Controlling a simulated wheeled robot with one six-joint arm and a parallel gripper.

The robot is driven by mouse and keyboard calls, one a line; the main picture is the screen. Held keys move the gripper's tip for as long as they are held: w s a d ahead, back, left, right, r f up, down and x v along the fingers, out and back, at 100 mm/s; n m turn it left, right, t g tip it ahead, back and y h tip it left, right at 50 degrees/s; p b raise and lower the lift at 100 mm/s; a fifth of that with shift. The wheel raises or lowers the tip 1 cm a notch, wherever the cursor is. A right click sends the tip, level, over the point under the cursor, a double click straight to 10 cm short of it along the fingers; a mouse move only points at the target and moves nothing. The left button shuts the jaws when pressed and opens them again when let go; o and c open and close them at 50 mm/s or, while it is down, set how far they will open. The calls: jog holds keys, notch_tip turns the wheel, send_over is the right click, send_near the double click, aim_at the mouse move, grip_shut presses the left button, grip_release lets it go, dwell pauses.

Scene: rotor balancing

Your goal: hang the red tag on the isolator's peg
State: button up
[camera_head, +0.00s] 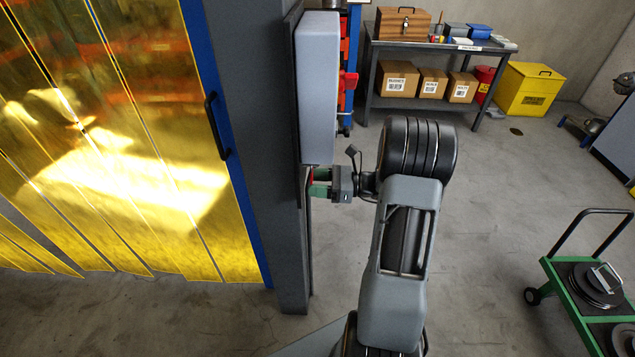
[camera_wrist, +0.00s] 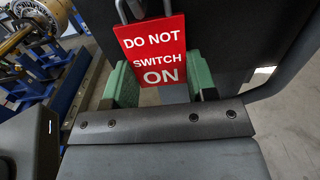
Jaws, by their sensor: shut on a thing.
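The red tag (camera_wrist: 152,50) reads "DO NOT SWITCH ON" and faces the wrist camera between the green fingers of my gripper (camera_head: 319,183). A grey metal loop (camera_wrist: 125,10) rises from its top edge and is cut off by the frame. In the head view only a red sliver of the tag (camera_head: 312,176) shows. My gripper is shut on the tag, just below the box. I cannot make out the peg.
The dark post (camera_head: 262,150) stands close left of my gripper, with a yellow strip curtain (camera_head: 130,150) beyond. A bench with boxes (camera_head: 440,47) is at the back. A green trolley (camera_head: 575,310) stands at right. The floor between is clear.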

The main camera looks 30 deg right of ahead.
dwell(0.4)
jog(key=o, duration=1)
jog(key=shift+o, duration=0.2)
jog(key=shift+d, duration=0.1)
jog(key=b+v, duration=0.1)
jog(key=v, duration=1.2)
jog(key=shift+s+d, duration=0.25)
